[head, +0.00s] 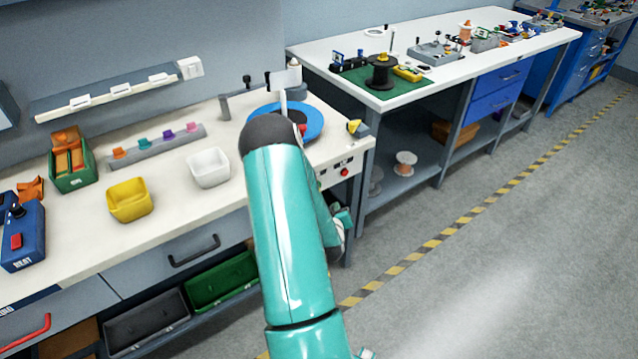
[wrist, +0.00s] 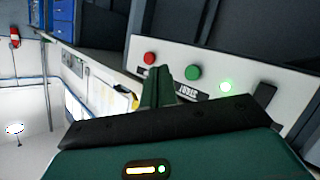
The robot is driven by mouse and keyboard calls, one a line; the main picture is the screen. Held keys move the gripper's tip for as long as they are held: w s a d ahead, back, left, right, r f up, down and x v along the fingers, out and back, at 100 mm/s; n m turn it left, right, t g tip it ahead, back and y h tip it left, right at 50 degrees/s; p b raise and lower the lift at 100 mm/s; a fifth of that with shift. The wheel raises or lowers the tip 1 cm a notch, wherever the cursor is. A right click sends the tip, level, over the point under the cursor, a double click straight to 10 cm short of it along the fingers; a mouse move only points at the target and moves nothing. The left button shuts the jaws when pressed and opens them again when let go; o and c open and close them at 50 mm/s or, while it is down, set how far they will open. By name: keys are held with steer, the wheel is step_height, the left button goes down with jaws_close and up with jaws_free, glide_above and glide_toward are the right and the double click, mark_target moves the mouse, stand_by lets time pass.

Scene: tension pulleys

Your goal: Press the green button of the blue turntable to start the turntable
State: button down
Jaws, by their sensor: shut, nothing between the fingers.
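The blue turntable (head: 314,120) sits on the white workbench in the head view, partly hidden by my arm. A white panel (wrist: 125,52) on the bench front carries a round green button (wrist: 193,72) with a START label below it in the wrist view. A red button (wrist: 149,58) is left of the green one and also shows in the head view (head: 345,172). My gripper (wrist: 160,71) is shut and empty, its tips appearing between the two buttons, just left of the green one. Whether the tips touch the panel cannot be told. My arm hides the green button in the head view.
A white bin (head: 208,168), a yellow bin (head: 130,200) and a green box (head: 71,165) stand on the bench. A second bench (head: 435,70) is at the right. The floor (head: 480,260) beside it is clear.

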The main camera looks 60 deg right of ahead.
steer(key=w+d, duration=0.4)
steer(key=w, duration=0.2)
steer(key=shift+w, duration=0.35)
stand_by(0.5)
steer(key=shift+w, duration=0.1)
stand_by(1.8)
steer(key=shift+w+d, duration=0.2)
steer(key=shift+w, duration=0.05)
